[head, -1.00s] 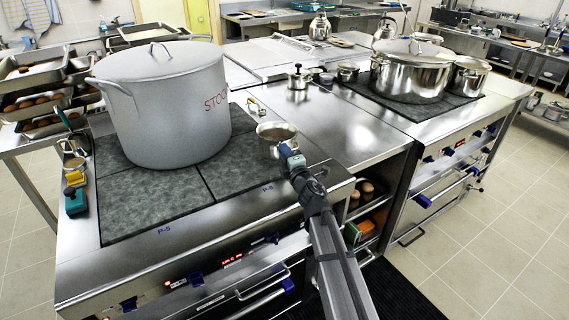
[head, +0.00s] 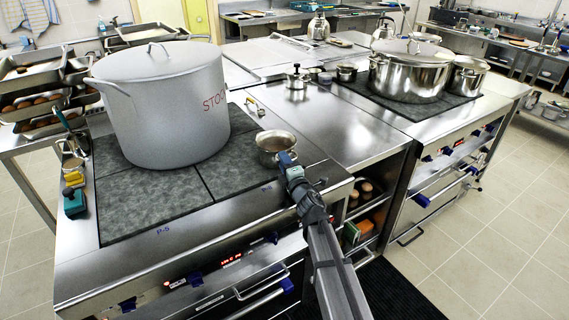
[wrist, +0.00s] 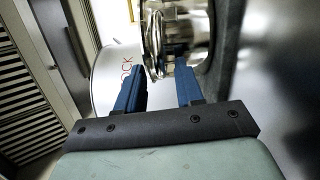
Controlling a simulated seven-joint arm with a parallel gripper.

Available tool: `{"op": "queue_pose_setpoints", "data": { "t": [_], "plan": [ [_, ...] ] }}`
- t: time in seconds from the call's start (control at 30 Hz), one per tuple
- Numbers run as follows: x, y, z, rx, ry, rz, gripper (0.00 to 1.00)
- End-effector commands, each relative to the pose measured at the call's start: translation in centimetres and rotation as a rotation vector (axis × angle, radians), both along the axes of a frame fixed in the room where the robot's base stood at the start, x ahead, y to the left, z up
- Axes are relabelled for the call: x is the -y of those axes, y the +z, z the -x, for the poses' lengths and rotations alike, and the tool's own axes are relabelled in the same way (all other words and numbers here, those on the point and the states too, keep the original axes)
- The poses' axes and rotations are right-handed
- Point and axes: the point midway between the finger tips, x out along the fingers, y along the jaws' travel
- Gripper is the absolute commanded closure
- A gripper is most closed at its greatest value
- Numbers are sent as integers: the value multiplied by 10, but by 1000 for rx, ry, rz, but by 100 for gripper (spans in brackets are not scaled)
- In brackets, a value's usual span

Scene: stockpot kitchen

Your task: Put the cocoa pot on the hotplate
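The cocoa pot (head: 275,152) is a small steel pot with brown contents. In the head view it is over the right edge of the dark hotplate (head: 160,198), right of the large stockpot. I cannot tell whether its base touches. My gripper (head: 287,160) is at its near side. In the wrist view my blue fingers (wrist: 160,75) are apart with a shiny part of the pot (wrist: 185,35) between and beyond their tips. The pot has moved together with my gripper, so it appears held. The exact finger contact is hard to see.
The grey stockpot (head: 165,110) covers much of the hotplate; its front part is bare. Steel counter (head: 320,122) lies to the right. A second stove holds a big lidded pot (head: 410,75) and a smaller pot (head: 468,76). A small lidded pot (head: 297,78) stands behind.

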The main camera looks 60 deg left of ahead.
Motion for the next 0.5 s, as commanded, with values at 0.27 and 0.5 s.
{"op": "queue_pose_setpoints", "data": {
  "t": [0.27, 0.5],
  "plan": [
    [2, 0, 1, 0, 0, 0, 64],
    [20, -1, 4, 0, 0, 0, 64]
  ]
}}
